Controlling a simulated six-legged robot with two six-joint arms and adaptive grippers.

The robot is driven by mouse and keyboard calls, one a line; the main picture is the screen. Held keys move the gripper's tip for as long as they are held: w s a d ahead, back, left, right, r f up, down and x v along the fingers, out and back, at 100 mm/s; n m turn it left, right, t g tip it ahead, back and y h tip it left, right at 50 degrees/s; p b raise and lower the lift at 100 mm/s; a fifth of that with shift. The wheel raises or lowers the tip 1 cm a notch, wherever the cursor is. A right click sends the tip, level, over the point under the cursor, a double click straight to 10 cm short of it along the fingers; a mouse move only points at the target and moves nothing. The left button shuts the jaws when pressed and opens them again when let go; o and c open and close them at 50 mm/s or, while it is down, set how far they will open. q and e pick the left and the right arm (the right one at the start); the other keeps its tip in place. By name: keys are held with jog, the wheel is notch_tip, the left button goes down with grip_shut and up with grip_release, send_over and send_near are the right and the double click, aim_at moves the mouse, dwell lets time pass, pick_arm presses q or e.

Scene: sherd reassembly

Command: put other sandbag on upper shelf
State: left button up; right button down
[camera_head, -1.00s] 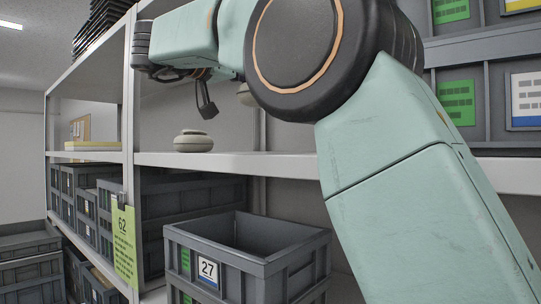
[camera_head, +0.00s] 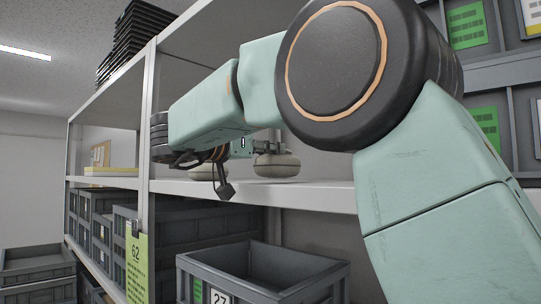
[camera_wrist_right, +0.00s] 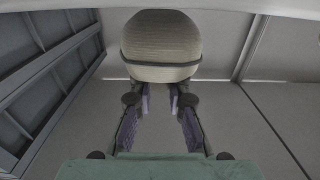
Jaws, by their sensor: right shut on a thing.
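One round, pale beige sandbag (camera_head: 279,164) with a dark band is in my right gripper (camera_head: 262,148) at the upper shelf (camera_head: 310,194). It appears to be at the shelf surface, but I cannot tell if it bears on it. In the right wrist view the held sandbag (camera_wrist_right: 160,40) sits at the tips of the fingers (camera_wrist_right: 160,98), which have purple pads. Another sandbag (camera_head: 207,172) sits on the same shelf to the left, partly hidden behind my right wrist. My left gripper is not in view.
A grey open bin (camera_head: 262,268) labelled 27 and other grey bins stand below. A shelf upright (camera_head: 147,120) with a green 62 tag (camera_head: 137,265) is at left. Dark stacked trays (camera_head: 135,35) lie on top. Shelf room right of the held sandbag is partly hidden by my arm.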

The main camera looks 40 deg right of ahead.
jog(key=shift+a+f, duration=0.1)
jog(key=shift+f, duration=0.35)
jog(key=shift+s+a+r, duration=0.1)
jog(key=shift+a, duration=0.05)
jog(key=shift+s, duration=0.1)
jog(key=c, duration=1.6)
grip_release()
jog(key=shift+d+f, duration=0.2)
jog(key=shift+f, duration=0.15)
jog(key=shift+o, duration=1.4)
jog(key=shift+a, duration=0.1)
